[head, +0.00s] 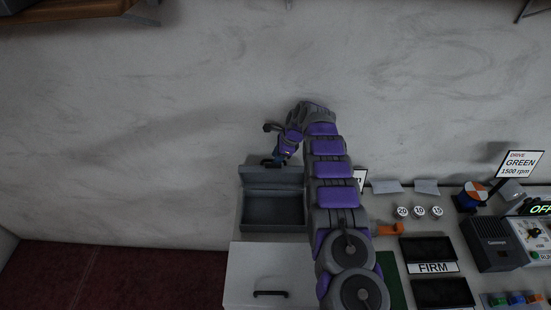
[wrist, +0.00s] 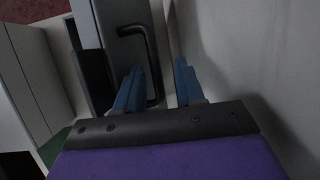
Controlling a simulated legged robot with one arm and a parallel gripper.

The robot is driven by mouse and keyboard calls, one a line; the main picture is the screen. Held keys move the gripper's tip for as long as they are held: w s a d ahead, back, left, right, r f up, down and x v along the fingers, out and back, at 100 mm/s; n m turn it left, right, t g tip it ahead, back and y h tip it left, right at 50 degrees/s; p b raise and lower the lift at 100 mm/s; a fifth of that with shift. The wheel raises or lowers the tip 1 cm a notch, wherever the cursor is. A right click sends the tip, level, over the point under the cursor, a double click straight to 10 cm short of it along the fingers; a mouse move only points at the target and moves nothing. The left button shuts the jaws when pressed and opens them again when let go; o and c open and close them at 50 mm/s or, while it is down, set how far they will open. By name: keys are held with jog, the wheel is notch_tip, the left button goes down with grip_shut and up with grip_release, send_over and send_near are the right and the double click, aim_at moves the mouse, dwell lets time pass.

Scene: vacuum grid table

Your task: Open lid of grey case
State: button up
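The grey case (head: 273,228) sits on the left part of the table against the wall in the head view. Its lid (head: 258,178) is raised at the back, and the dark inside of the case shows. A black bar handle (wrist: 152,62) is on the grey lid (wrist: 132,62) in the wrist view. My gripper (head: 281,159) is at the lid's top edge by the handle. In the wrist view its blue fingers (wrist: 158,68) are apart, with the handle's near end between them; contact cannot be told.
A white drawer front with a black handle (head: 270,294) is below the case. Right of my arm are number knobs (head: 420,211), an orange part (head: 389,229), dark trays (head: 428,249) and a dark box (head: 494,244). The wall (head: 150,130) is close behind.

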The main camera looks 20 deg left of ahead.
jog(key=v, duration=1.6)
jog(key=shift+a+r+b, duration=0.25)
jog(key=shift+b, duration=0.05)
jog(key=s+d+r+n+h+b, duration=0.1)
jog(key=s+d+r+n+b, duration=0.25)
jog(key=s+d, duration=0.6)
jog(key=s+d+r+n+h+b, duration=0.1)
jog(key=s+d+r+n+b, duration=0.35)
jog(key=s, duration=0.85)
jog(key=s+d+f+n+h+b, duration=0.1)
jog(key=s+d+f, duration=0.3)
jog(key=s, duration=0.6)
jog(key=s+d+f+n+g+b, duration=0.1)
jog(key=s+d+f+n+b, duration=0.2)
jog(key=s, duration=0.8)
jog(key=s+d+f+n+h+b, duration=0.1)
jog(key=s+d+f+n+b, duration=0.2)
jog(key=s+d+f, duration=0.3)
jog(key=s, duration=0.4)
jog(key=shift+s+d+f+h, duration=0.15)
jog(key=shift+s+d+h, duration=0.1)
jog(key=shift+d+h, duration=0.05)
